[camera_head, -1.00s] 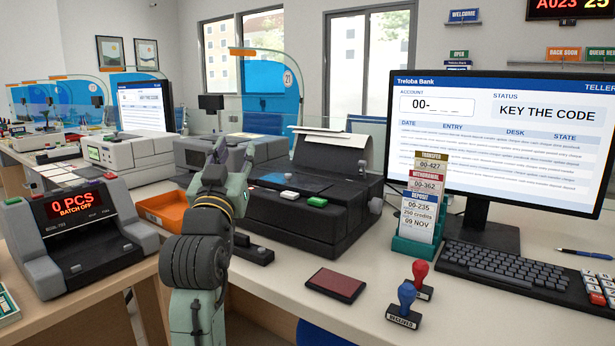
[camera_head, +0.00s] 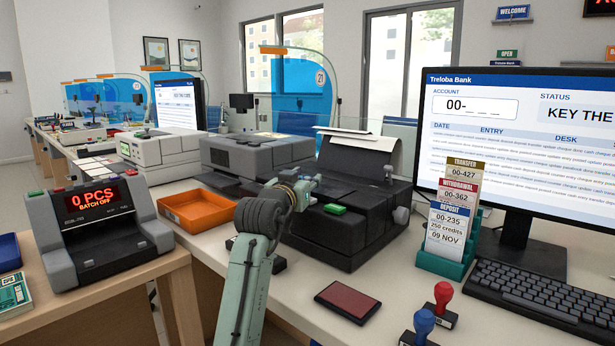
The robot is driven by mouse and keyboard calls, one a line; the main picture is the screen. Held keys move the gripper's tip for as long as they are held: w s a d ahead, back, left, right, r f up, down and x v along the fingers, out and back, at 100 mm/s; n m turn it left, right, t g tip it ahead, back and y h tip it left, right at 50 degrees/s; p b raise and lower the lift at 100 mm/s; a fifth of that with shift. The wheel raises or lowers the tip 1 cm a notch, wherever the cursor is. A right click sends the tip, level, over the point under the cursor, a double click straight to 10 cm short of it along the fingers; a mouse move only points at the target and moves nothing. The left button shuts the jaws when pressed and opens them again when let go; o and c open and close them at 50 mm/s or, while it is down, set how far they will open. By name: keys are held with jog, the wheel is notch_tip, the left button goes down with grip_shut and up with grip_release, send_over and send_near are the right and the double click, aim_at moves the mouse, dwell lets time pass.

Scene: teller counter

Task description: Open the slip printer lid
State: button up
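The black slip printer (camera_head: 345,225) stands on the counter at centre, with a white paper sheet (camera_head: 362,141) rising at its back. A green button (camera_head: 335,209) is on its front top edge. Its dark upper cover (camera_head: 358,160) slopes at the back; I cannot tell how its lid stands. My gripper (camera_head: 308,182) is at the printer's left front, in front of its top. From this angle I cannot tell whether it touches the printer. The fingers are small and seen from behind, and no held thing shows. My arm hides the printer's left front corner.
An orange tray (camera_head: 197,208) and a grey machine (camera_head: 255,155) are left of the printer. A slip rack (camera_head: 447,235) and a monitor (camera_head: 530,130) stand to its right. A dark red pad (camera_head: 347,301) and two stamps are in front. A banknote counter (camera_head: 105,232) is at left.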

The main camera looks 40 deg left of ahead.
jog(key=shift+x, duration=0.85)
jog(key=shift+c, duration=0.2)
grip_shut()
